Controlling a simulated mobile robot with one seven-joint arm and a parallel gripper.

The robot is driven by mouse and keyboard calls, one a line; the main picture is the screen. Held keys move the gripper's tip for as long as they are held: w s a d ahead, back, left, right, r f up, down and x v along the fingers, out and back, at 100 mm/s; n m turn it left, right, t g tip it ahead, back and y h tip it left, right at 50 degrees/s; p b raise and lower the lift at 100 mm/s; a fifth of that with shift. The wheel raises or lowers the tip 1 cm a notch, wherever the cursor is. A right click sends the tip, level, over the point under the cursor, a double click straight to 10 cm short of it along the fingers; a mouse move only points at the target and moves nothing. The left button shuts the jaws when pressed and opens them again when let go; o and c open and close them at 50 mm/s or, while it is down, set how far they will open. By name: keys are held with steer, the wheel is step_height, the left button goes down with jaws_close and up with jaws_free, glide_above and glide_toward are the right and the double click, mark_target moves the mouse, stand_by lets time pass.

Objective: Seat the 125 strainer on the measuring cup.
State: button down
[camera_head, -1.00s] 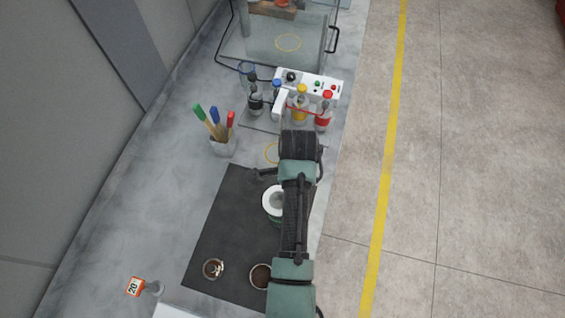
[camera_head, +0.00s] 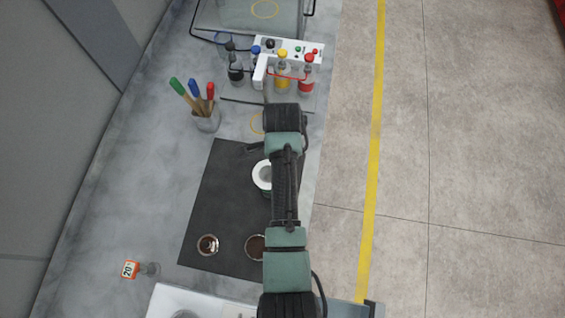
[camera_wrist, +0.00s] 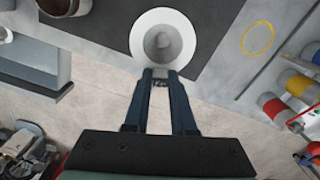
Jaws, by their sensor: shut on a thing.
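In the wrist view, a white round funnel-like piece (camera_wrist: 139,38) with a grey centre, which looks like the 125 strainer, lies just beyond my fingertips. My gripper (camera_wrist: 160,80) is shut on a small piece at its near rim. I cannot read a number on it. In the head view, its white ring (camera_head: 260,173) shows beside my arm, over the dark mat, with some green under its edge. My fingertips are hidden there. I cannot make out the measuring cup; whatever is under the strainer is mostly hidden, so I cannot tell whether they touch.
Two small cups with brown contents (camera_head: 208,245) (camera_head: 256,247) stand on the dark mat (camera_head: 222,195). An orange tag reading 20 (camera_head: 130,269) lies at left.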

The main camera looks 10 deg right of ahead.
steer(key=shift+f, duration=0.65)
steer(key=shift+f+b, duration=1.2)
steer(key=shift+f, duration=0.8)
stand_by(0.8)
steer(key=shift+f, duration=0.15)
